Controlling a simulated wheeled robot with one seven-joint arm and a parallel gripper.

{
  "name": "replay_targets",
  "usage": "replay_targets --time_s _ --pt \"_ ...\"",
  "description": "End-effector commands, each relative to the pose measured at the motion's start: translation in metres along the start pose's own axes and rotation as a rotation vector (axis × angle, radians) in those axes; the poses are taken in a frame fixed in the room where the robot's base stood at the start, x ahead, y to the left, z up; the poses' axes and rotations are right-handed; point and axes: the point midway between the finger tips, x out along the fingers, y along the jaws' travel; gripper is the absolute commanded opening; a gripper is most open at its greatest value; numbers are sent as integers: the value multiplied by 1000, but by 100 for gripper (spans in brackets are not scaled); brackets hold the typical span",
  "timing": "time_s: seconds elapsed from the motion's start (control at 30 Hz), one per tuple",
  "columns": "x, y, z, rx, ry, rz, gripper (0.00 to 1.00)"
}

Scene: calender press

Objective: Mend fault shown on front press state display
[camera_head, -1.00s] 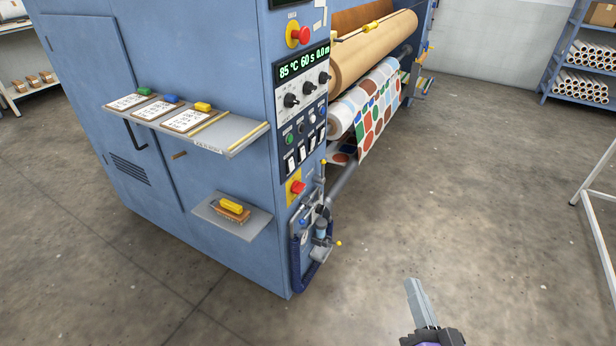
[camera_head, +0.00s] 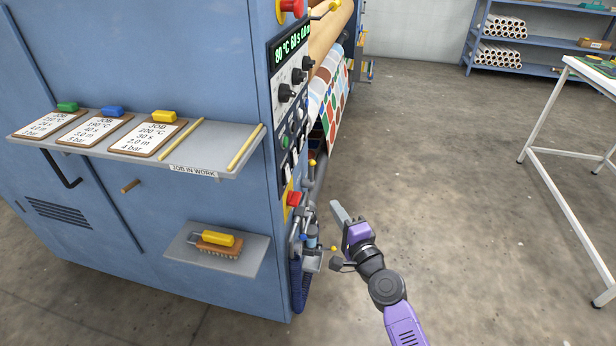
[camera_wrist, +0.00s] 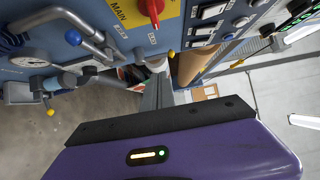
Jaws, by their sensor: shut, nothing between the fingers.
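The blue press (camera_head: 200,60) fills the left of the head view. Its front state display (camera_head: 291,42) shows green text, about 80 °C, 60 s and 0.0 m; the last figure is partly unclear. Black knobs (camera_head: 285,92) and switches sit below it. A red main switch on a yellow plate (camera_head: 288,200) is lower down; it also shows in the wrist view (camera_wrist: 151,10). Below are the air fittings with a round gauge (camera_wrist: 33,59) and a yellow-tipped lever (camera_wrist: 50,112). My gripper (camera_head: 338,211) is shut and empty, right of these fittings and apart from them.
A lower shelf (camera_head: 250,270) holds a brush (camera_head: 218,246). A white table (camera_head: 545,152) stands right. Open floor (camera_head: 450,200) lies between press and table.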

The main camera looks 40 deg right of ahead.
Motion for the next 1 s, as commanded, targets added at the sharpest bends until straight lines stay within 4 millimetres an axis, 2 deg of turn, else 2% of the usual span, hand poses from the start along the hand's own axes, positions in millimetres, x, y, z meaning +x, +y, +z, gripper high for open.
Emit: replay_targets --time_s 0.33,0.47,0.57,1.0 --pt "0 0 0 2 0 0 0" --pt "8 -1 0 1 0 -2 0" --pt "20 -2 0 1 0 -3 0" --pt "100 0 0 1 0 -2 0"
